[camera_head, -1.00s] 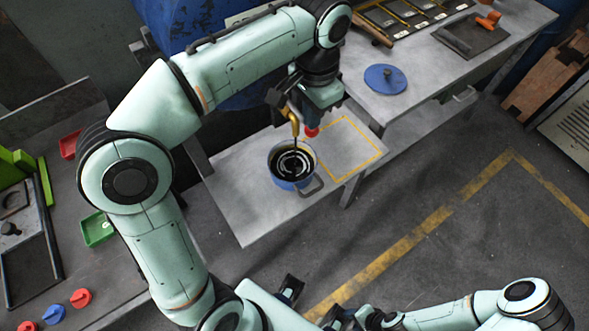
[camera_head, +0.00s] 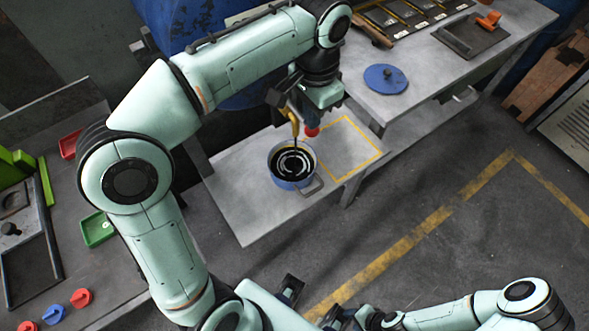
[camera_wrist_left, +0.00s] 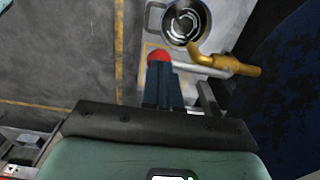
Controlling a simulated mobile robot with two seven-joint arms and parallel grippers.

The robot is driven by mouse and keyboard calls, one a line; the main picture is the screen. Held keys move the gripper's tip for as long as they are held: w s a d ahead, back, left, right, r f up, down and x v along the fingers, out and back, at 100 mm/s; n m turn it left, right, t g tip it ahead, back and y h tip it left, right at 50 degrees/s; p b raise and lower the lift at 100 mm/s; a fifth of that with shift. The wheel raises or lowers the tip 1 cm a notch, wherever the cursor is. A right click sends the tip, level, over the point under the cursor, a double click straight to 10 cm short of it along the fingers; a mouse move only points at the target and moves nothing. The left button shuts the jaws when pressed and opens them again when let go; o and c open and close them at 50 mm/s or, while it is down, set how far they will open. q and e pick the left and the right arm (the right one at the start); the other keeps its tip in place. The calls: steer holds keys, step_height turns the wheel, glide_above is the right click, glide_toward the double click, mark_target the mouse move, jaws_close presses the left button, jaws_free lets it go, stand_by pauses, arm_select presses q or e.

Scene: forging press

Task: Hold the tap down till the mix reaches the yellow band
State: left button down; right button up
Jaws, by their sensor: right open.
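A blue pot (camera_head: 290,182) with a side handle stands on the low grey table. Dark, shiny mix (camera_head: 294,163) with pale ring reflections is inside it. The brass tap (camera_head: 293,119) is above the pot, and a thin dark stream falls from it. The pot and mix also show in the left wrist view (camera_wrist_left: 186,22). My left gripper (camera_wrist_left: 161,66) is shut, its fingertips at the tap's red knob (camera_wrist_left: 157,56); the knob also shows in the head view (camera_head: 311,132). I cannot make out a yellow band inside the pot. My right gripper (camera_head: 337,316) is open and empty at the bottom.
A yellow square outline (camera_head: 376,157) marks bare table right of the pot. A blue lid (camera_head: 386,79) lies on the higher bench (camera_head: 425,72). A left bench holds a green tray (camera_head: 97,229), a red tray (camera_head: 68,145) and small knobs.

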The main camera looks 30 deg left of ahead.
arm_select(q)
steer(key=shift+r+p, duration=0.45)
steer(key=shift+r, duration=0.1)
step_height(320, 180, up, 6)
steer(key=p, duration=0.4)
steer(key=shift+w, duration=0.15)
arm_select(e)
steer(key=w+r, duration=0.4)
steer(key=r, duration=0.2)
steer(key=shift+w+r+t, duration=0.15)
steer(key=shift+r+t, duration=0.15)
steer(key=shift+r, duration=0.05)
arm_select(q)
steer(key=shift+s, duration=0.2)
steer(key=shift+w, duration=0.1)
steer(key=shift+f, duration=0.1)
arm_select(e)
steer(key=shift+s, duration=0.2)
